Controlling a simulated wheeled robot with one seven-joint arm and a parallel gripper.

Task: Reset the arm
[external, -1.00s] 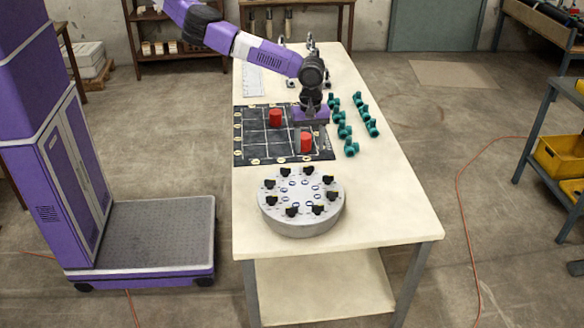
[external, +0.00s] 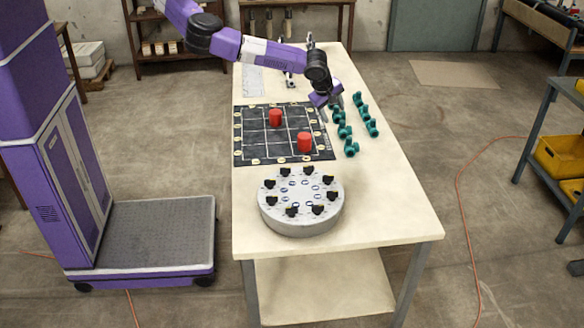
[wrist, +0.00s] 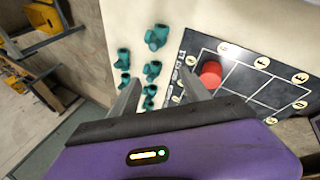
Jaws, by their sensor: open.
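My gripper (external: 328,112) hangs above the right edge of the dark grid board (external: 286,146), beside the teal fittings, and is tilted. In the wrist view its two grey fingers (wrist: 162,100) stand apart with nothing between them. One red cylinder (external: 275,118) stands upright in the board's upper middle. Another red cylinder (external: 304,142) stands near the board's lower right, and a red cylinder (wrist: 210,74) shows on the board in the wrist view. Several teal pipe fittings (external: 344,131) lie in two rows right of the board.
A round grey dial fixture (external: 302,225) with several black knobs stands at the table's near end. A grey metal fixture (external: 290,80) stands at the far end, partly behind my arm. The table (external: 395,210) is clear at right.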

